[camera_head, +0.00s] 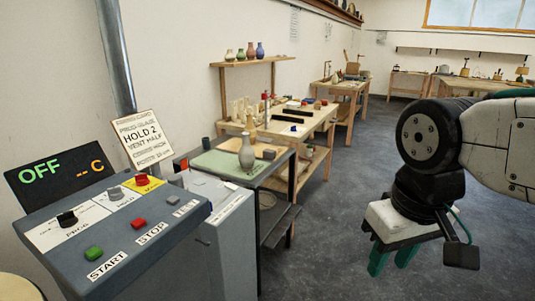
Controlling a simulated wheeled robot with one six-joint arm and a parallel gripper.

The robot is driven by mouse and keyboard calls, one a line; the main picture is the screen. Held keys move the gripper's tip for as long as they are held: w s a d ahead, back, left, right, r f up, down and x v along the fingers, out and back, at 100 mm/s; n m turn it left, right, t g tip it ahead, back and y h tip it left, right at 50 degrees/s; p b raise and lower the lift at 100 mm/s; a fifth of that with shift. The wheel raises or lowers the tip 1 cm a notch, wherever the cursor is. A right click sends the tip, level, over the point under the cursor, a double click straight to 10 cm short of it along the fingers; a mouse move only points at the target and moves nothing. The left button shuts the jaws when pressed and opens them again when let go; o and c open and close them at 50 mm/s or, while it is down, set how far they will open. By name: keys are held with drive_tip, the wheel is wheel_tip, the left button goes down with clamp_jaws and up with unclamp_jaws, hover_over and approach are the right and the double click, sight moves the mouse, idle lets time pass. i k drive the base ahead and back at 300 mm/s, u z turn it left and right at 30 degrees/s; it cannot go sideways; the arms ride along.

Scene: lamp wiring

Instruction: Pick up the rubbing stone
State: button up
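I cannot pick out the rubbing stone for sure. My gripper (391,258) is at the right, over the floor and well apart from the table. Its two green fingers point down with a gap between them, and nothing shows between them.
A control panel (130,235) with START and STOP buttons fills the lower left, below a dark OFF display (60,176) and a card (143,140). A wooden workbench (318,118) with tools stands behind the mat table. Grey floor (335,225) is clear between the tables and my arm.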

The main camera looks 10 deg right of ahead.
sight(270, 155)
drive_tip(key=z, duration=0.8)
drive_tip(key=i, duration=1.2)
drive_tip(key=z, duration=0.6)
drive_tip(key=i, duration=1.05)
drive_tip(key=u, duration=1)
drive_tip(key=i, duration=0.95)
drive_tip(key=u, duration=0.85)
